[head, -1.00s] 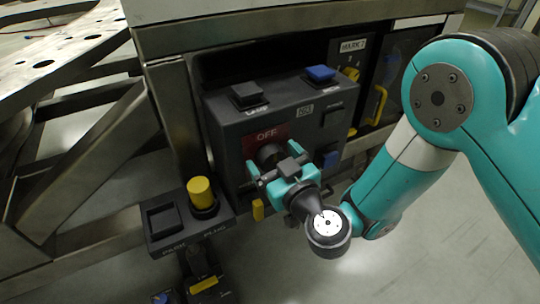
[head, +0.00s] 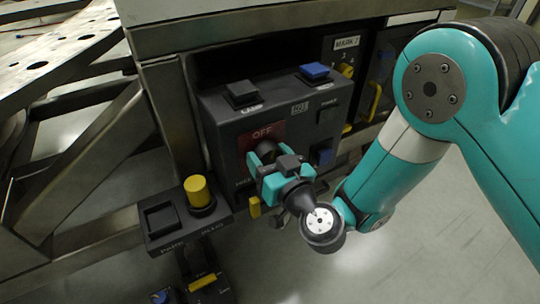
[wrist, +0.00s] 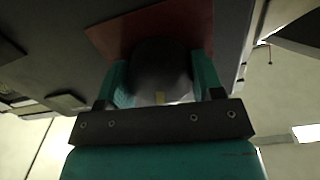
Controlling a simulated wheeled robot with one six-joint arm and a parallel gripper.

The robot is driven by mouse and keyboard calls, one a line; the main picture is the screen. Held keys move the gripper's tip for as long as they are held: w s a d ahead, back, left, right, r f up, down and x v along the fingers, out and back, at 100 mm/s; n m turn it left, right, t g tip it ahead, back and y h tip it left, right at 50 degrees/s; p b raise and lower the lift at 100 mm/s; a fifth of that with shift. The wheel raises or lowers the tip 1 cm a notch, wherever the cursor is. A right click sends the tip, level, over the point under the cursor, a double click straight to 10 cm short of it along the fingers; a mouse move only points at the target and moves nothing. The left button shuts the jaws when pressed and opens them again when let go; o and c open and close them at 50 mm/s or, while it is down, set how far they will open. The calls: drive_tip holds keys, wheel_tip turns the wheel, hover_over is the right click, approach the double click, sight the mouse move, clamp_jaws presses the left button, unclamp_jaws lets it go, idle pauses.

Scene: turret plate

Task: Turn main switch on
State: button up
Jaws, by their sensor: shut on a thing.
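The main switch is a dark round knob (wrist: 160,68) on a red plate marked OFF (head: 262,133), on the front of a dark control box (head: 225,127). My gripper (head: 266,158) is at the knob, its two teal fingers on either side of it. In the wrist view, my gripper (wrist: 160,90) is shut on the knob, with the red plate behind it. A small yellow mark shows on the knob between the fingers. The gripper hides much of the knob in the head view.
A yellow plug (head: 198,191) stands on a lower-left ledge (head: 160,239). Steel framing (head: 75,170) is at left; floor at right is clear.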

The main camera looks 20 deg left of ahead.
drive_tip(key=m, duration=0.3)
drive_tip(key=shift+m, duration=0.3)
drive_tip(key=m, duration=0.3)
drive_tip(key=shift+s+m, duration=0.1)
drive_tip(key=shift+m, duration=0.2)
drive_tip(key=m, duration=0.3)
drive_tip(key=shift+a+m, duration=0.1)
drive_tip(key=shift+m, duration=2.1)
drive_tip(key=o, duration=0.9)
